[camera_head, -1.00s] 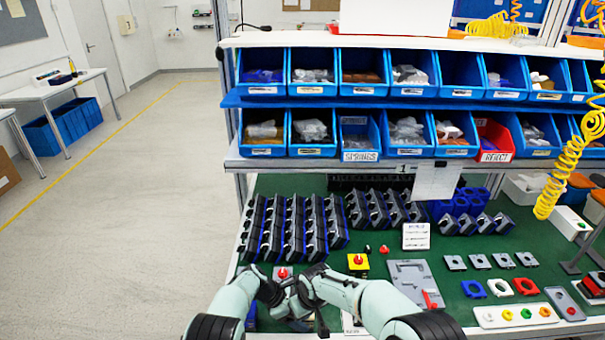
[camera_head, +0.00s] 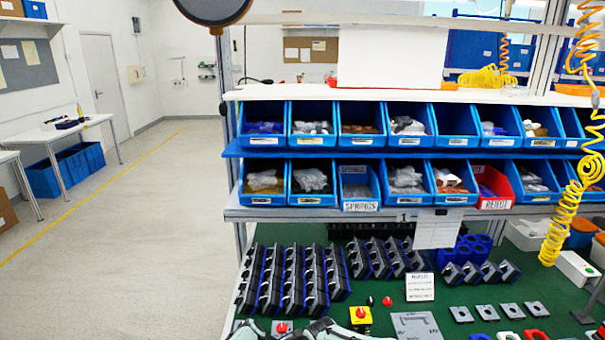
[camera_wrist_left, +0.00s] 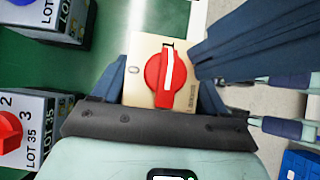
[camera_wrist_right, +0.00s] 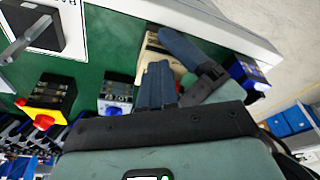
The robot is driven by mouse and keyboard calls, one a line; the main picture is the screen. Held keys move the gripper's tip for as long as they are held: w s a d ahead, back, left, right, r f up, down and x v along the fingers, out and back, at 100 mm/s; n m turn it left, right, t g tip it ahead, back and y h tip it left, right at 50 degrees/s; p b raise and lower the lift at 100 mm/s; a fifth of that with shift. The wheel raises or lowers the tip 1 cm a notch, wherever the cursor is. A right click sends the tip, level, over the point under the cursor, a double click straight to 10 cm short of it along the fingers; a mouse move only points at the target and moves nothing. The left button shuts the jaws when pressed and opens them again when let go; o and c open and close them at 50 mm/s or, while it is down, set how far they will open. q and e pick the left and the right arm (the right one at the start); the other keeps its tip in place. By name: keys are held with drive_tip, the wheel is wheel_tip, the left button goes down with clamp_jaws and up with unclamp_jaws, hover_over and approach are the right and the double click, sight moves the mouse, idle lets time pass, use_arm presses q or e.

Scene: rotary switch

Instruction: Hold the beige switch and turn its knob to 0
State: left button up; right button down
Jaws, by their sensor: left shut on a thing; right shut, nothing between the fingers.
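The beige switch (camera_wrist_left: 138,88) sits between the fingers of my left gripper (camera_wrist_left: 163,92), which is shut on it. Its red knob (camera_wrist_left: 158,76) has a white pointer line directed roughly to the top of the left wrist view. A 0 mark shows left of the knob; a dark mark at the pointer's end is unclear. My right gripper (camera_wrist_right: 157,86) is shut and empty; its fingers are close beside the switch, apart from the knob in the left wrist view. Part of the beige switch also shows behind them in the right wrist view (camera_wrist_right: 150,55). The head view cuts off both grippers.
A yellow box with a red button (camera_head: 360,317), a grey plate (camera_head: 415,325) and rows of dark switches (camera_head: 290,280) stand on the green bench. A grey box marked LOT 35 (camera_wrist_left: 38,118) is left of my left gripper. The bench edge (camera_wrist_right: 200,22) is close.

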drive_tip(key=shift+w+d, duration=0.4)
drive_tip(key=shift+d, duration=0.05)
idle(0.4)
drive_tip(key=shift+d, duration=0.1)
drive_tip(key=shift+s+d, duration=0.2)
drive_tip(key=shift+d, duration=0.05)
drive_tip(key=w+v, duration=0.1)
drive_tip(key=v, duration=0.5)
drive_tip(key=shift+a, duration=0.35)
drive_tip(key=shift+r, duration=0.15)
wheel_tip(320, 180, down, 6)
drive_tip(key=s+a, duration=0.1)
drive_tip(key=a, duration=0.1)
drive_tip(key=shift+s+a, duration=0.2)
drive_tip(key=shift+s, duration=0.1)
